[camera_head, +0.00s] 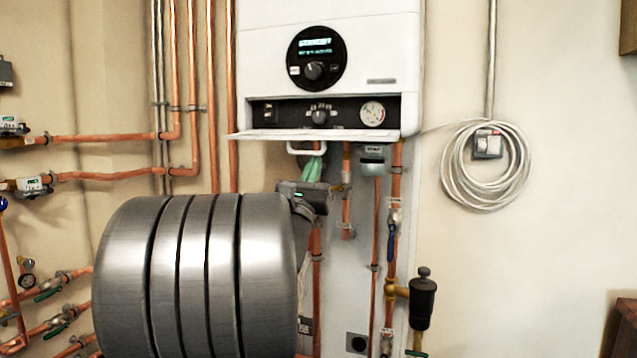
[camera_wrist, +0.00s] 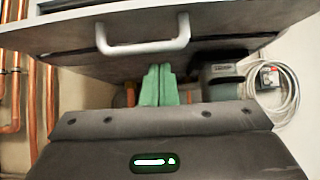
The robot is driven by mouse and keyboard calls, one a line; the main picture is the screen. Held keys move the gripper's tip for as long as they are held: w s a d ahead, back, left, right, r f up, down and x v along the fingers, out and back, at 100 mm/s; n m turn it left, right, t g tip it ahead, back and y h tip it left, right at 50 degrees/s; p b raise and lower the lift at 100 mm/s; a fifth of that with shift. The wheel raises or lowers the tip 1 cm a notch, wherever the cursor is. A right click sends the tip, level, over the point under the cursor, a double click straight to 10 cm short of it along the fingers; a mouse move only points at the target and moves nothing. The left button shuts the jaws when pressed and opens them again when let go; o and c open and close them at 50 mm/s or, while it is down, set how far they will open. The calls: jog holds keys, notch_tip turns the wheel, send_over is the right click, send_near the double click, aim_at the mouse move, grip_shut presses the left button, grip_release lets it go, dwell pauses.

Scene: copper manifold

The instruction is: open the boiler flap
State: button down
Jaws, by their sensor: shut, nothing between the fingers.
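The white boiler (camera_head: 330,45) hangs on the wall. Its flap (camera_head: 315,134) is folded down and juts out nearly level, with the control recess above it exposed. The white handle (camera_head: 305,149) is on the flap's underside; it also shows in the wrist view (camera_wrist: 143,48). My gripper (camera_head: 313,166) is below the flap close to the handle, its green fingers shut and empty. In the wrist view the shut fingers (camera_wrist: 159,84) point up just under the handle bar, not around it. Whether they touch the bar or flap cannot be told.
The recess holds a knob (camera_head: 320,117) and a round gauge (camera_head: 372,113). A grey box (camera_head: 373,157), copper pipes (camera_head: 396,185) and a black vent (camera_head: 422,298) are below the boiler. A cable coil (camera_head: 456,182) hangs at right.

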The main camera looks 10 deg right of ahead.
jog(key=shift+s+a+r, duration=0.25)
jog(key=shift+s+a, duration=0.05)
jog(key=shift+s, duration=0.15)
jog(key=shift+s+a+r+g+y+b, duration=0.35)
jog(key=shift+s+r+g+b, duration=0.15)
jog(key=shift+r, duration=0.3)
